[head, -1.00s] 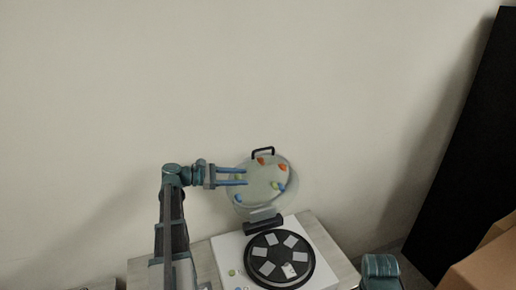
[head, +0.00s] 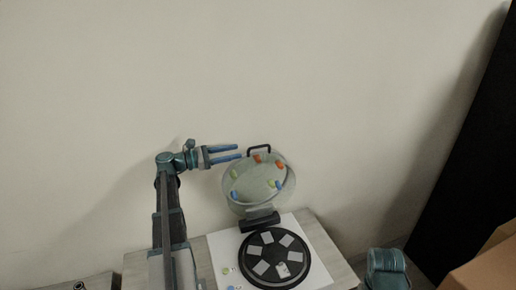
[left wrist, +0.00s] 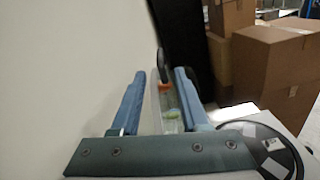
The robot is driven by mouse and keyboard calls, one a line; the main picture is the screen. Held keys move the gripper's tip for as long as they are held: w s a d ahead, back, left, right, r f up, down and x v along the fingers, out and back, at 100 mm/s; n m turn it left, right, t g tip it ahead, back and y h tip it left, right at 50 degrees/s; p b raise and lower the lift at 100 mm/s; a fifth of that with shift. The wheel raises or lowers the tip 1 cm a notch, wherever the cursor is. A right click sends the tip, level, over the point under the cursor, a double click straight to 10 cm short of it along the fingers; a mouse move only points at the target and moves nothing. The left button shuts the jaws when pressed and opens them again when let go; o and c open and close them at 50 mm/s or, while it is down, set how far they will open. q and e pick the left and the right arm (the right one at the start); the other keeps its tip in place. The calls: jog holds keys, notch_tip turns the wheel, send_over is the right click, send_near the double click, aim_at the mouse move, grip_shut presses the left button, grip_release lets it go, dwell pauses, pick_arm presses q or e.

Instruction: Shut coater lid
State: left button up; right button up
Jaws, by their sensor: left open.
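The coater lid (head: 254,190) is a round, clear disc with coloured knobs and a black handle (head: 260,149) at its top. It stands raised on a black hinge (head: 260,221) behind the coater's round black plate (head: 274,258), which carries several grey squares. My left gripper (head: 240,152) is open, with its blue fingers just left of the handle near the lid's upper left edge. In the left wrist view the lid (left wrist: 170,106) shows edge-on between the two fingers (left wrist: 158,85), with the handle (left wrist: 162,63) beyond. Contact cannot be told.
The coater's white base (head: 313,257) stands on a wooden table (head: 336,262) against a plain wall. Cardboard boxes (left wrist: 278,65) and a tall black panel (head: 470,165) stand to the right. Small coloured dots lie on the base's left side.

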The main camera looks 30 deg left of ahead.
aim_at(252, 149)
pick_arm(q)
jog(key=x, duration=0.9)
jog(key=shift+w+d, duration=0.15)
grip_shut()
dwell(1.1)
